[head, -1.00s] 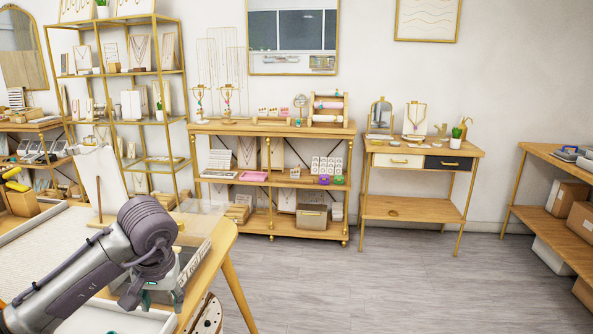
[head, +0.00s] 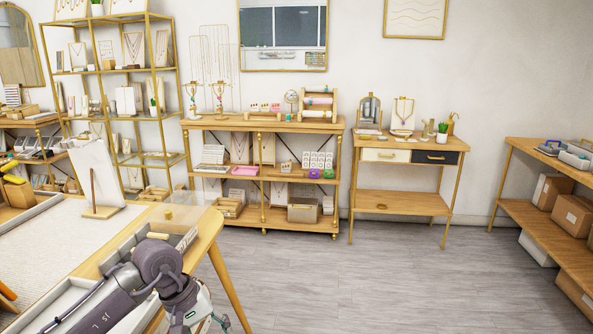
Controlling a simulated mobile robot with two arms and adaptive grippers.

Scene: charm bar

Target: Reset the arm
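My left arm comes in from the lower left, over the corner of a wooden work table (head: 207,232). Its wrist is bent downward and its gripper (head: 212,326) is at the bottom edge of the head view, beside the table's right edge. The gripper is partly cut off by the frame, so I cannot tell whether its fingers are open or shut. I see nothing held in the visible part. My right arm and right gripper are not in view.
A white necklace stand (head: 97,180) and a light mat (head: 55,240) are on the work table. A shelf unit (head: 262,126), a small drawer table (head: 403,203) and a right-hand shelf (head: 530,207) line the wall. The grey floor (head: 350,285) between is clear.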

